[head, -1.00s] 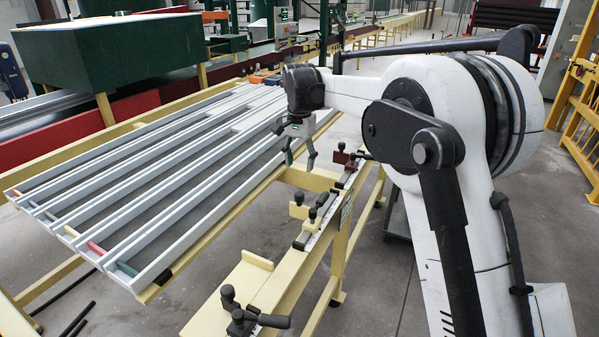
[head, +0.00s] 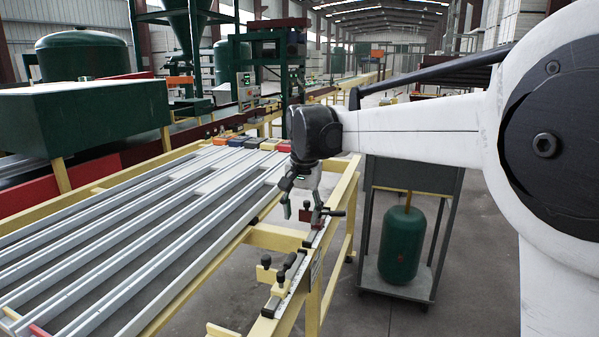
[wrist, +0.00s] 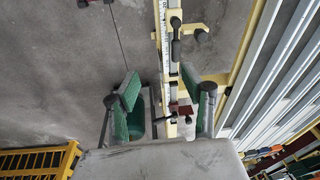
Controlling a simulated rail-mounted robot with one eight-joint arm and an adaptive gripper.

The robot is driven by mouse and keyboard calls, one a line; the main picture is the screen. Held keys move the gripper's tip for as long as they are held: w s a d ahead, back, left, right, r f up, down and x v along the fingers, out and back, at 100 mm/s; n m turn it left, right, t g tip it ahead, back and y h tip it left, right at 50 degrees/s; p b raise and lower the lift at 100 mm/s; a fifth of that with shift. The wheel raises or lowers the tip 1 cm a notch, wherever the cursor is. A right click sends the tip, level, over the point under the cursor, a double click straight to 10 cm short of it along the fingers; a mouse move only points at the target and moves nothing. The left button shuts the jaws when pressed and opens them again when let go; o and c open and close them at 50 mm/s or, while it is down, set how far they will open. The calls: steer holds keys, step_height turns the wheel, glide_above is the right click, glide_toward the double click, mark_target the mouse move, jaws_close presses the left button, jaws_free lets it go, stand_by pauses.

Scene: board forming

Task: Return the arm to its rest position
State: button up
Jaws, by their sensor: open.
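My gripper (head: 303,211) hangs from the end of my white arm, pointing down, above the yellow rail with clamps (head: 296,262) at the right side of the table. Its two fingers are spread apart with nothing between them. In the wrist view my gripper (wrist: 168,105) shows two green-padded fingers, with the scale rail (wrist: 165,40) and a dark red block (wrist: 183,108) seen between them, lower down. I cannot tell the exact height of the fingers above the rail.
The yellow table (head: 232,240) carries long grey metal channels (head: 125,225) at the left. Several coloured bins (head: 236,142) stand at its far end. A yellow fence (wrist: 38,160) shows in the wrist view.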

steer(key=s+d+r+n+t+b, duration=0.1)
steer(key=s+d+t, duration=0.2)
steer(key=s+d, duration=1.2)
steer(key=s+d+f+n+t, duration=0.1)
steer(key=s+f, duration=0.3)
steer(key=s, duration=0.5)
steer(key=s+d+f+t+b, duration=0.1)
steer(key=s+d+f, duration=0.3)
steer(key=s, duration=0.5)
steer(key=shift+f+n+h, duration=0.3)
steer(key=shift+f+n, duration=0.1)
steer(key=shift+f, duration=0.35)
steer(key=shift+c, duration=0.6)
